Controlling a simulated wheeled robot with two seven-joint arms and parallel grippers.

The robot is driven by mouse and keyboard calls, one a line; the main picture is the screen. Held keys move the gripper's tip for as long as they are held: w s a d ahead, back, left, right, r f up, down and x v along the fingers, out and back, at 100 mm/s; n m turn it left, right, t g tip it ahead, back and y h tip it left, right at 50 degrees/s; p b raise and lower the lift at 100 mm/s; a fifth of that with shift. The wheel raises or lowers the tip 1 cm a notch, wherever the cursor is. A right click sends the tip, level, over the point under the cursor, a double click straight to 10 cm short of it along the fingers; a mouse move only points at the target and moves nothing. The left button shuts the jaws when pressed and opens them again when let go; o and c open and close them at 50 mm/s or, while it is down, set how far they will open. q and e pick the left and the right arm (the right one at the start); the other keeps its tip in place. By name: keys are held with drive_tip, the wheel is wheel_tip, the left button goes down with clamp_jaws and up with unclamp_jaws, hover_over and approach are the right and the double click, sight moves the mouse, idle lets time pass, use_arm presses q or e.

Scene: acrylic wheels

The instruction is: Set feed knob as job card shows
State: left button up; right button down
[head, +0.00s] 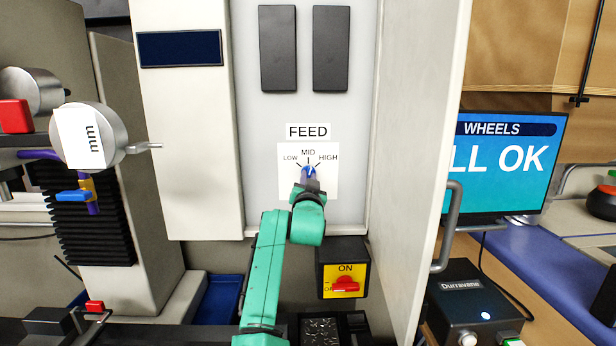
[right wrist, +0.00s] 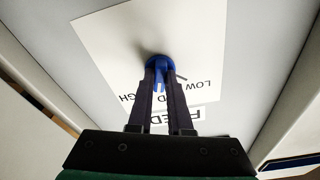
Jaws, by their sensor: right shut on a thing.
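The blue feed knob (head: 309,172) sits on a white dial plate (head: 326,188) marked LOW, MID and HIGH, under a FEED label (head: 308,131). My right gripper (head: 308,182) reaches up from below and is shut on the knob. In the right wrist view the two dark fingers (right wrist: 161,82) close on the blue knob (right wrist: 160,64), with the plate (right wrist: 110,45) behind. The fingers hide part of the knob, so I cannot tell its exact setting. I see no job card that I can make out. My left gripper is not in view.
An open cabinet door (head: 432,150) stands right of the panel. A red ON switch (head: 345,284) on a yellow plate is below right of the knob. A screen (head: 503,165) reads WHEELS and OK.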

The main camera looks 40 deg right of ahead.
drive_tip(key=shift+m, duration=0.3)
drive_tip(key=m+g+b, duration=0.1)
drive_tip(key=m+b, duration=0.1)
drive_tip(key=m, duration=0.2)
drive_tip(key=shift+m, duration=0.3)
